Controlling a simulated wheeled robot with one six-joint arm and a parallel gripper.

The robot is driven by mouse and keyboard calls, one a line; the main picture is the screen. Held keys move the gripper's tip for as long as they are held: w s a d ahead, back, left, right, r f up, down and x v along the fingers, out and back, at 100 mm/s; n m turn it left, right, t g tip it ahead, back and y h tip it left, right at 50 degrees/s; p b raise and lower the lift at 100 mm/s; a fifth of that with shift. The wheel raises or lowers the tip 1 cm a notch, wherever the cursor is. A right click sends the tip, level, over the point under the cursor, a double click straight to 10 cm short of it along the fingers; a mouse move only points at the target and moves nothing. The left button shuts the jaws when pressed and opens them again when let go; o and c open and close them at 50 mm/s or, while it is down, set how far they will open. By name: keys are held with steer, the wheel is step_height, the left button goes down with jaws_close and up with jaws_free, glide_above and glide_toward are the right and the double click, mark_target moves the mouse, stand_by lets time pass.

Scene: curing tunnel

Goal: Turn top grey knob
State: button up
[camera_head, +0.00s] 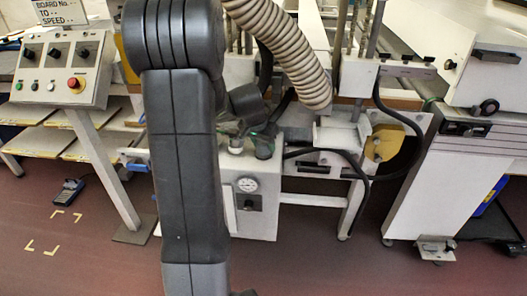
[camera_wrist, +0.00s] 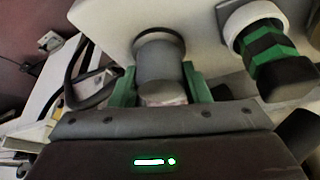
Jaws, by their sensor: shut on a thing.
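The grey knob (camera_wrist: 160,62) is a short round cylinder with a dark ring at its base, on a pale flat panel in the wrist view. My gripper (camera_wrist: 161,80) has one green finger on each side of it and is shut on it. Its far end is by the panel and its near end lies between the fingers. In the head view the grey knob (camera_head: 265,149) stands on top of a white cabinet (camera_head: 257,215), with my dark arm in front at left. The fingers are small and partly hidden there.
A green-and-black knob (camera_wrist: 272,58) with a white collar stands close beside the gripper. A ribbed hose (camera_head: 285,50) and black cables hang near the cabinet. A control box (camera_head: 62,72) with a red button stands at left. The red-brown floor in front is mostly clear.

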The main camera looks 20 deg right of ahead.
steer(key=m+g+b, duration=0.1)
steer(key=m+b, duration=0.3)
steer(key=shift+f+m+g+h, duration=0.15)
steer(key=shift+m+g+h, duration=0.15)
steer(key=shift+g, duration=0.1)
steer(key=m+g+b, duration=0.1)
steer(key=m+g, duration=0.1)
steer(key=m, duration=0.3)
steer(key=shift+m, duration=0.3)
steer(key=o, duration=1)
steer(key=shift+c, duration=0.2)
steer(key=p+v, duration=0.2)
steer(key=v, duration=1.2)
steer(key=shift+w, duration=0.15)
